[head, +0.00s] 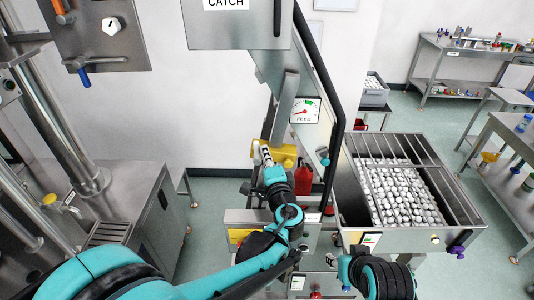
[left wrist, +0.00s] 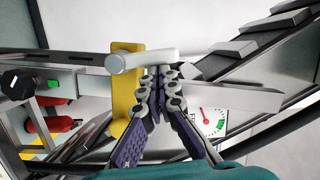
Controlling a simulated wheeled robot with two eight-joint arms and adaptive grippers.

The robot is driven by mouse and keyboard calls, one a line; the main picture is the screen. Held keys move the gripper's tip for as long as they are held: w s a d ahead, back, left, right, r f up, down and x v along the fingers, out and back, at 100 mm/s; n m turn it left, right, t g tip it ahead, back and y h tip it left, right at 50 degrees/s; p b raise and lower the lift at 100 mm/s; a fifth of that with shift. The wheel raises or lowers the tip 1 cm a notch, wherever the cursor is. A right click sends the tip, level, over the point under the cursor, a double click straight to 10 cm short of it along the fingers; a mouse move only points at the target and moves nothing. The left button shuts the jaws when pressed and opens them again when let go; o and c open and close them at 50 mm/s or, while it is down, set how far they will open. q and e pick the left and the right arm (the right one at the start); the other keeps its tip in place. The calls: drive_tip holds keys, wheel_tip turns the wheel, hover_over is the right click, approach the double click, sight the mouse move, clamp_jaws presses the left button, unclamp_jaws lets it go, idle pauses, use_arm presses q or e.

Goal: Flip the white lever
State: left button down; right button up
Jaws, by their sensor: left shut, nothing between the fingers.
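The white lever (left wrist: 142,60) shows in the left wrist view as a thick white bar with a rounded end, lying nearly level across the top of a yellow plate (left wrist: 125,88). My left gripper (left wrist: 158,72) is shut and empty, its fingertips just below the bar's right part. I cannot tell whether they touch it. In the head view my left gripper (head: 266,157) is at the yellow part (head: 286,154) under the sloping conveyor, and the lever is hard to make out there. Part of my right arm shows at the lower right, but I see no right gripper fingers.
A FEED dial (head: 305,111) is on the conveyor's side, right of my left gripper. A red bottle-like object (head: 303,180) is close behind my left wrist. A metal hopper (head: 455,240) full of white caps is at the right. A steel cabinet (head: 140,215) is at the left.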

use_arm(q)
drive_tip(key=a+n, duration=0.1)
drive_tip(key=a+n+p, duration=0.1)
drive_tip(key=n, duration=0.1)
drive_tip(key=shift+r+n+g+h, duration=0.3)
drive_tip(key=shift+r+g, duration=0.1)
drive_tip(key=a+n+h, duration=0.1)
drive_tip(key=n, duration=0.1)
drive_tip(key=a+f+n+h, duration=0.1)
drive_tip(key=a+n, duration=0.1)
drive_tip(key=n, duration=0.1)
drive_tip(key=a+f+n+g, duration=0.1)
drive_tip(key=n, duration=0.2)
drive_tip(key=shift+a+h, duration=0.35)
drive_tip(key=shift+h, duration=0.05)
drive_tip(key=shift+f, duration=0.1)
idle(0.3)
